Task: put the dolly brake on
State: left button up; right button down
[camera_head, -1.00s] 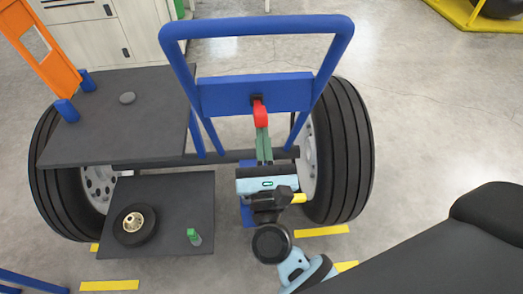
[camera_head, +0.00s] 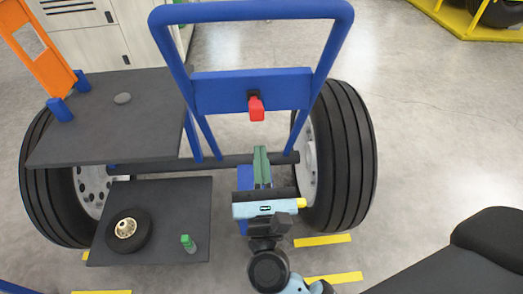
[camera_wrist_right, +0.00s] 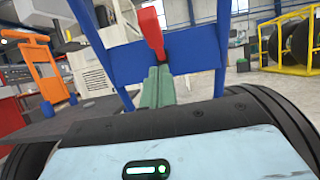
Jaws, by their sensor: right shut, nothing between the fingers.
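The dolly has a blue tube frame with a blue cross plate (camera_head: 215,93). A red brake lever (camera_head: 256,107) hangs downward from a dark mount on that plate. My right gripper (camera_head: 261,150) has its green fingers shut and empty, a little below and in front of the lever, with a gap between them in the head view. In the right wrist view, the red lever (camera_wrist_right: 150,32) stands above and beyond the shut green fingers (camera_wrist_right: 157,85). My left gripper is not in view.
Large tyres (camera_head: 342,155) stand on both sides of the frame. A dark upper shelf (camera_head: 95,138) and a lower shelf (camera_head: 178,212) are at the left; the lower one holds a small wheel (camera_head: 128,230) and a green-capped bottle (camera_head: 188,243).

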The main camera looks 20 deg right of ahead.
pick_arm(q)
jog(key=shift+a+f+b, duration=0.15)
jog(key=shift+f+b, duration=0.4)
pick_arm(e)
jog(key=v, duration=0.8)
jog(key=shift+s+a, duration=0.25)
jog(key=shift+s, duration=0.15)
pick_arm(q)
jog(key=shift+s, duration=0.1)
pick_arm(e)
jog(key=shift+r, duration=0.1)
